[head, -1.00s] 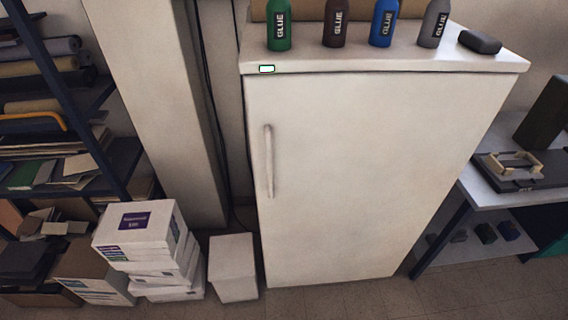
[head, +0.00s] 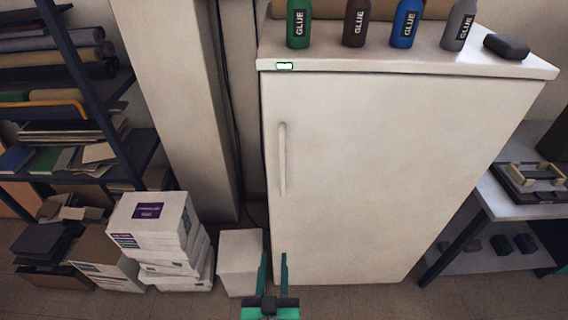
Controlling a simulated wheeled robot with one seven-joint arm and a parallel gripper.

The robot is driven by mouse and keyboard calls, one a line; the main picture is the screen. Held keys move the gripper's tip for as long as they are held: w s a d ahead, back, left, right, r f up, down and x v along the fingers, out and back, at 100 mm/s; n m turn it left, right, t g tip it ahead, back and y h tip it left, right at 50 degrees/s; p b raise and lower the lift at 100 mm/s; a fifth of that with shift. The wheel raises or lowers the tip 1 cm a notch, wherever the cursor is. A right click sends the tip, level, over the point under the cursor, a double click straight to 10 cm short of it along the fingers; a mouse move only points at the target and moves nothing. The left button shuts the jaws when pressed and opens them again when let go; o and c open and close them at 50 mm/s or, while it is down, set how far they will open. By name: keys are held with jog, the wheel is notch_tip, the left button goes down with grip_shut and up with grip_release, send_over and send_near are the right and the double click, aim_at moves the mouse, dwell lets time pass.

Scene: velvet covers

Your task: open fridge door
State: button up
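The white fridge (head: 370,180) stands in the middle of the head view with its door shut. A slim vertical handle (head: 282,158) sits on the left side of the door. My gripper (head: 273,258) shows at the bottom of the view, with two teal fingers pointing up the picture. The fingers are apart, with nothing seen between them. In the picture, it is below the handle and overlaps the door's lower left corner.
A white bin (head: 240,262) and stacked boxes (head: 160,240) stand left of the fridge. A shelf rack (head: 75,100) is further left, a side table (head: 510,205) right.

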jog(key=w+r+m+h, duration=0.1)
jog(key=w+r, duration=0.6)
jog(key=m+t+h, duration=0.1)
jog(key=m+h, duration=0.1)
send_near(282, 166)
jog(key=w, duration=0.3)
jog(key=w+d, duration=0.1)
jog(key=w, duration=0.3)
jog(key=w+d, duration=0.1)
jog(key=w, duration=0.3)
jog(key=shift+s, duration=0.1)
grip_shut()
